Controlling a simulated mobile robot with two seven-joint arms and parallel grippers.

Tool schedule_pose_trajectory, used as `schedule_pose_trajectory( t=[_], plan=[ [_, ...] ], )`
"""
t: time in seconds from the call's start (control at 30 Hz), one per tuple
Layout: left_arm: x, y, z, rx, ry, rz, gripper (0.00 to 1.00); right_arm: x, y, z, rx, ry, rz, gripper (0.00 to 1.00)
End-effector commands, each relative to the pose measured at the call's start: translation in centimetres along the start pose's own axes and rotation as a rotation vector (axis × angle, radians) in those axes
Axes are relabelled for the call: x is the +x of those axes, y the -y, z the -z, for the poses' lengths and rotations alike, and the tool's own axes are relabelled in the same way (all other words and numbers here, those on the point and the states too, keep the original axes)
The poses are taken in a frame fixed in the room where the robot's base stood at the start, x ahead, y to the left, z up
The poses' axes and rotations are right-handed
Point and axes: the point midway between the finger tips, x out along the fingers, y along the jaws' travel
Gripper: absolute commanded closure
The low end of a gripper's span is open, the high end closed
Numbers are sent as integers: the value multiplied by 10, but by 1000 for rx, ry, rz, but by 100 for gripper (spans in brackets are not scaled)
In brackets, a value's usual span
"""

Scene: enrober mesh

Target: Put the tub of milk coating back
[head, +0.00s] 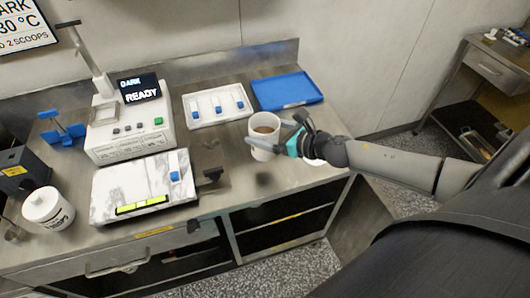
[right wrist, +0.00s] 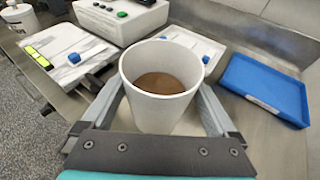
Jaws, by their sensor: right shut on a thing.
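A white open tub with brown coating in it (head: 262,146) is upright over the right part of the steel bench. It also fills the middle of the right wrist view (right wrist: 160,110). My right gripper (head: 281,144) is shut on this tub, with one finger on each side of its wall. A dark shadow on the bench below suggests that the tub is held above the surface. I cannot read any label on it. Another white tub, lidded and labelled (head: 48,209), stands at the bench's left end. My left gripper is not in view.
A machine with a "DARK READY" display (head: 139,88) stands mid-bench behind a marble slab (head: 115,186). A white tray with blue pieces (head: 214,117) and an empty blue tray (head: 286,101) lie at the back. A white round thing (head: 313,162) is partly hidden by my right gripper.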

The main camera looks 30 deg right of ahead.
Motion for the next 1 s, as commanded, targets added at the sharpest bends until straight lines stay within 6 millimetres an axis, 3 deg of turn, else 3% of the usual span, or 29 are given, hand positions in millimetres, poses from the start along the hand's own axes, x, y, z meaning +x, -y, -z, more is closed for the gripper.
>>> schedule_pose_trajectory(
  t=[0.1, 0.3, 0.5, 1.0],
  plan=[
    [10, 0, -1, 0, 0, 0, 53, 8, 0, 20, 2, 3, 2, 91],
    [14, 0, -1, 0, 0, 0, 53, 12, 0, 31, 0, 3, 0, 91],
    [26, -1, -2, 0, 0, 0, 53, 22, 0, 58, 2, 3, 1, 91],
    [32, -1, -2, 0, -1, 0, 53, 25, 1, 67, -2, 3, 0, 91]
  ],
)
